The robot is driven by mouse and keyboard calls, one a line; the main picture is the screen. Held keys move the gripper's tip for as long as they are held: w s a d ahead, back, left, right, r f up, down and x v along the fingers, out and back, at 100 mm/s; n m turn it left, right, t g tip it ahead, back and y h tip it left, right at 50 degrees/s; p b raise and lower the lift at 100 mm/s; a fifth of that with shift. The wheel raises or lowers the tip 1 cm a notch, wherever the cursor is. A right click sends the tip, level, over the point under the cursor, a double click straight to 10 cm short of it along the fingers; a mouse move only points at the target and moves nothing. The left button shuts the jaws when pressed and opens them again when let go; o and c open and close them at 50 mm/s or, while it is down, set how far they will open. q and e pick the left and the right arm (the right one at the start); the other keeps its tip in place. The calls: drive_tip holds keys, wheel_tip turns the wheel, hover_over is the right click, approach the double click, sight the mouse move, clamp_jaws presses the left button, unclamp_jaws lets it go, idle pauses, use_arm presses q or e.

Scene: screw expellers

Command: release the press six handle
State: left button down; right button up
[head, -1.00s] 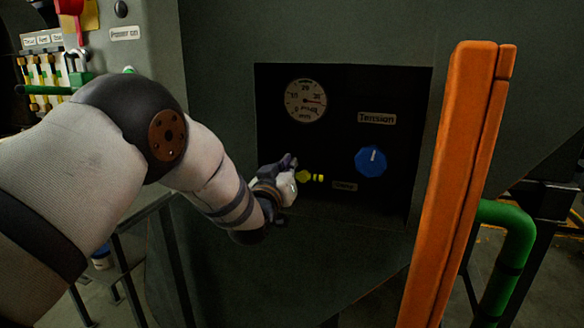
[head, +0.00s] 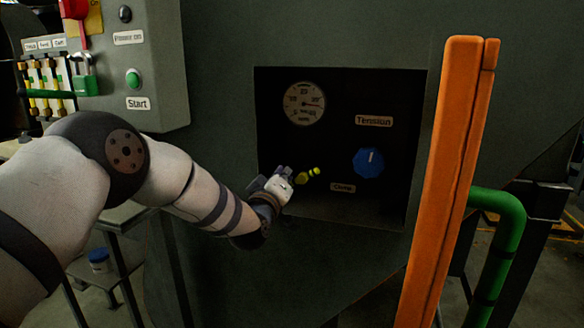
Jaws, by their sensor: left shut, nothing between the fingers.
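A small yellow handle (head: 306,174) sits in the dark recessed panel (head: 390,200) of the press. It is tilted, its right end higher. My left gripper (head: 284,178) is just left of the handle, with its fingers shut and nothing held. Whether the fingertips touch the handle I cannot tell. A label (head: 342,188), too blurred to read surely, is right of the handle. My right gripper is not in view.
A gauge (head: 304,103) and a blue Tension knob (head: 368,162) are in the same recess. An orange post (head: 446,180) and a green pipe (head: 508,245) stand to the right. A control box (head: 155,60) with a green Start button (head: 133,78) is at upper left.

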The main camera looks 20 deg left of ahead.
use_arm(q)
drive_tip(key=shift+f+n+b, duration=0.2)
drive_tip(key=shift+f+n, duration=0.35)
drive_tip(key=shift+n, duration=0.7)
drive_tip(key=shift+f+n+b, duration=0.15)
drive_tip(key=shift+f+n, duration=0.35)
drive_tip(key=shift+n, duration=0.75)
drive_tip(key=shift+d+f+n+g, duration=0.1)
drive_tip(key=shift+f+n+g, duration=0.1)
drive_tip(key=shift+n, duration=0.45)
drive_tip(key=shift+f+n+g, duration=0.1)
drive_tip(key=shift+f+n, duration=0.05)
drive_tip(key=shift+n, duration=0.5)
drive_tip(key=shift+d+f+n+b, duration=0.1)
drive_tip(key=shift+f+n+b, duration=0.05)
drive_tip(key=shift+n+b, duration=0.3)
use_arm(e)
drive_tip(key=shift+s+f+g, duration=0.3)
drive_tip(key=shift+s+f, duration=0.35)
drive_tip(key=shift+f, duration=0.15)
use_arm(q)
drive_tip(key=shift+d+f+n, duration=0.1)
drive_tip(key=shift+n, duration=0.55)
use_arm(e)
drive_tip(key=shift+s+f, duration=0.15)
use_arm(q)
drive_tip(key=s, duration=1.2)
drive_tip(key=shift+d, duration=0.2)
